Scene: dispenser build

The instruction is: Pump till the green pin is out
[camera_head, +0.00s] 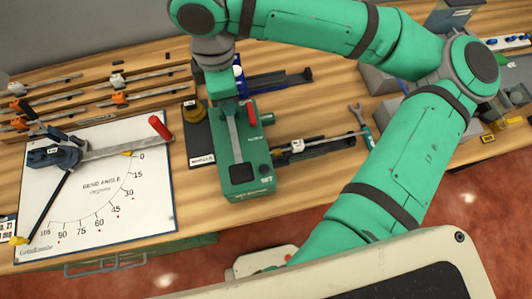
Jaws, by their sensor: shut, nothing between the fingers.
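The green dispenser box (250,170), marked SET on its front, stands on the wooden bench near the middle. A red piece (252,114) and a long grey bar show on its top, with a dark button or opening near its front right. I cannot make out a green pin; the small parts on top are partly hidden by my arm.
A bend-angle board (100,180) with a red-handled lever (160,128) lies to the left. A dark plate with a brass piece (195,110) is just left of the box. A slide clamp (310,146) and a wrench (357,113) lie to the right. Racks stand behind left.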

